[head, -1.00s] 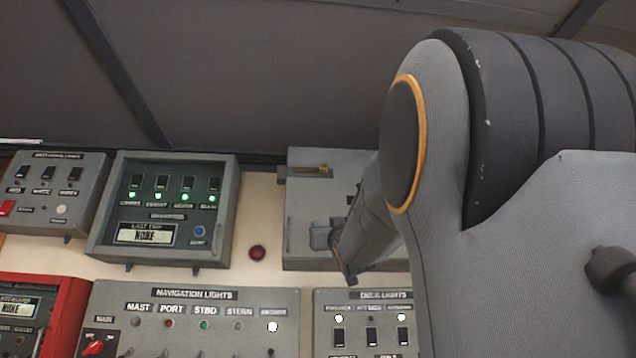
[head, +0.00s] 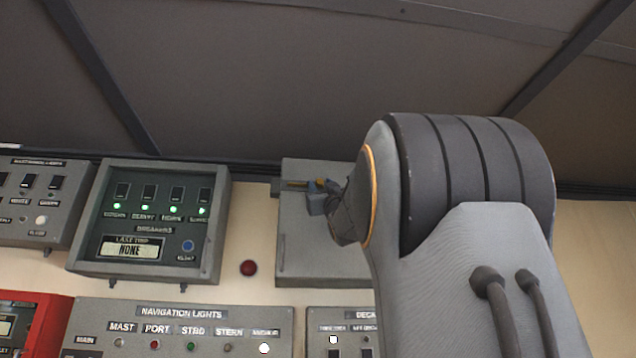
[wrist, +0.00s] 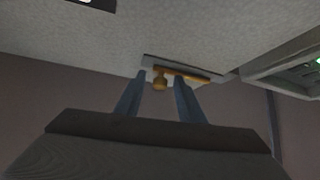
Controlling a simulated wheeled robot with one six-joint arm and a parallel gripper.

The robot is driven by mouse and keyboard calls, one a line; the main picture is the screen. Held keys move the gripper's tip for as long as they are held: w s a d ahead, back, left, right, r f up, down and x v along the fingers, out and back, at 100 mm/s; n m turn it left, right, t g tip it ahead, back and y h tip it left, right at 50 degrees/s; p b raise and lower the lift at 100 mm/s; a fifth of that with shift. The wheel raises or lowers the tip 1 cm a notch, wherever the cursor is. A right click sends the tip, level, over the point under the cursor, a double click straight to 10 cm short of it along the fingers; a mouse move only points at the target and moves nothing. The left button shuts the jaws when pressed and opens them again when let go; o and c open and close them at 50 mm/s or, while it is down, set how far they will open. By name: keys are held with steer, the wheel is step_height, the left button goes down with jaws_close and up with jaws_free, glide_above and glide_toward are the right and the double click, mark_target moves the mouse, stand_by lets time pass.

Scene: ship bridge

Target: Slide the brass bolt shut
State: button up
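The brass bolt (head: 296,184) lies level near the top left of a grey cabinet door in the head view. In the wrist view its brass bar (wrist: 190,74) lies on a pale plate, and its round knob (wrist: 160,83) sticks out towards the camera. My gripper (wrist: 159,77) is open, with one finger on each side of the knob and visible gaps between. In the head view my gripper (head: 318,197) is at the right part of the bolt and partly hides it. Whether the fingertips touch the plate cannot be told.
The grey cabinet (head: 310,255) is partly hidden by my arm. A breaker panel (head: 150,220) with green lights is to its left, with a red button (head: 248,268) between them. The navigation lights panel (head: 180,330) is below. The wall around the button is clear.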

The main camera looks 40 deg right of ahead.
steer(key=shift+w+r, duration=0.15)
jaws_close()
steer(key=shift+a, duration=0.1)
steer(key=a+b, duration=0.1)
steer(key=w+a+b, duration=0.2)
steer(key=shift+w+a, duration=0.25)
steer(key=shift+a, duration=0.15)
